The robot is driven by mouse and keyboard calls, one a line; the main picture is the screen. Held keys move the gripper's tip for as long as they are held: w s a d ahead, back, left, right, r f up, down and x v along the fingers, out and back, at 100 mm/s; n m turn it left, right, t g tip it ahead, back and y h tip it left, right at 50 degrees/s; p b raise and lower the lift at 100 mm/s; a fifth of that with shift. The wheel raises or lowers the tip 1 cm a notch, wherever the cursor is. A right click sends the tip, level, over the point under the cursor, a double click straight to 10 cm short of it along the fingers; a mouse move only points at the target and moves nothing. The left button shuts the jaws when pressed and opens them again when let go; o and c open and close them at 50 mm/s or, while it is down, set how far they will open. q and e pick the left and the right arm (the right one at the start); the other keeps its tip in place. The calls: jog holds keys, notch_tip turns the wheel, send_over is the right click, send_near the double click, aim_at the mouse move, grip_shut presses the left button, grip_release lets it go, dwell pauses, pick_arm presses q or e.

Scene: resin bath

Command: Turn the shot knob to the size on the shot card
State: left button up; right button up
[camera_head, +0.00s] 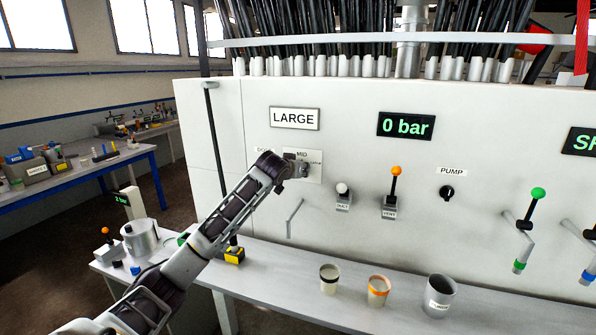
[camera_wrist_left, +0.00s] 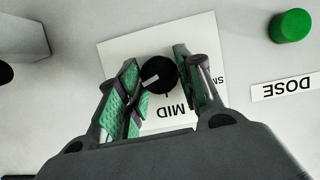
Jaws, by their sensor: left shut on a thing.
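The shot card (camera_head: 294,118) on the white panel reads LARGE. Below it is the dial plate (camera_head: 316,168), with MID at its top in the head view. My left gripper (camera_head: 293,167) is at this plate and covers the knob there. In the left wrist view, the picture is upside down, and the round black shot knob (camera_wrist_left: 158,74) sits between the green-padded fingers of my left gripper (camera_wrist_left: 156,70), which is shut on it. The white mark on the knob slants to the lower left in that view. The large-side label is hidden. My right gripper is out of view.
A green DOSE button (camera_wrist_left: 291,26) is beside the plate. Right of my gripper are a white-knobbed lever (camera_head: 343,190), the orange VENT lever (camera_head: 396,172) and the PUMP knob (camera_head: 447,193). The display (camera_head: 405,126) reads 0 bar. Cups, one a grey cup (camera_head: 439,296), stand on the ledge below.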

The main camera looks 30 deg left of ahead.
pick_arm(q)
jog(key=shift+d+f+m, duration=0.15)
jog(key=shift+f+m, duration=0.2)
jog(key=shift+m, duration=0.05)
jog(key=shift+y, duration=0.3)
jog(key=o, duration=1)
jog(key=shift+o, duration=0.2)
jog(key=shift+r, duration=0.15)
jog(key=shift+s+r, duration=0.1)
jog(key=shift+s, duration=0.1)
jog(key=v, duration=1.1)
jog(key=shift+s+r, duration=0.2)
